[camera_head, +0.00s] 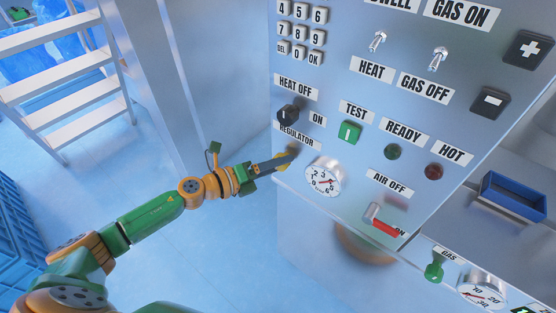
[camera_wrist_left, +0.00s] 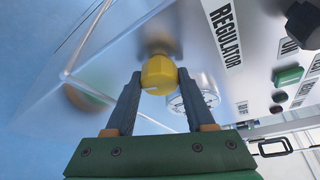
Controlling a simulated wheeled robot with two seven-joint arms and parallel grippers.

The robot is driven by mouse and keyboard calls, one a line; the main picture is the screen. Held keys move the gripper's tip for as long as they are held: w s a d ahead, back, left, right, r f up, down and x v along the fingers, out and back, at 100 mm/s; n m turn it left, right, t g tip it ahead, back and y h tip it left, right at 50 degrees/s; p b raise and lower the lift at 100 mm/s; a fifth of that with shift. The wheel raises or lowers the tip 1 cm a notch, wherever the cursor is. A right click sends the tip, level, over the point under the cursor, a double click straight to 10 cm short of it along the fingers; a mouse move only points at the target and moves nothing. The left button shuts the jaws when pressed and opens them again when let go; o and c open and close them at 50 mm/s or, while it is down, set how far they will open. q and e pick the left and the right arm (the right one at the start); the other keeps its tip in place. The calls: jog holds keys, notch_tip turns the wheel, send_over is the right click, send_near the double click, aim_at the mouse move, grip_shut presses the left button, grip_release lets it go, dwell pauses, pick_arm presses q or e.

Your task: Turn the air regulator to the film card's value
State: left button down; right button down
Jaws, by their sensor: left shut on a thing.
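The yellow regulator knob (camera_wrist_left: 159,75) sits on the panel beside the REGULATOR label (camera_wrist_left: 224,35). My left gripper (camera_wrist_left: 160,84) is shut on it, one finger on each side. In the head view the left gripper (camera_head: 288,159) reaches the panel's lower left, and its fingers mostly hide the knob. A round white pressure gauge (camera_head: 323,178) with a red needle is just right of the gripper. Its needle is too small to read exactly; in the wrist view a finger partly covers the gauge. No film card is in view. My right gripper is not in view.
Around the knob are a black heat switch (camera_head: 288,114), a green TEST button (camera_head: 349,132) and a red air lever (camera_head: 384,226). A green gas valve (camera_head: 434,270) and second gauge (camera_head: 481,291) are lower right. A white step ladder (camera_head: 62,70) stands left; floor between is open.

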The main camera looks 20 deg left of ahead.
pick_arm(q)
jog(key=shift+f, duration=0.1)
dwell(0.3)
jog(key=shift+c, duration=1.3)
grip_release()
jog(key=shift+s+a, duration=0.1)
jog(key=b+v, duration=0.2)
jog(key=v, duration=0.4)
jog(key=shift+s+a, duration=0.2)
jog(key=shift+s, duration=0.15)
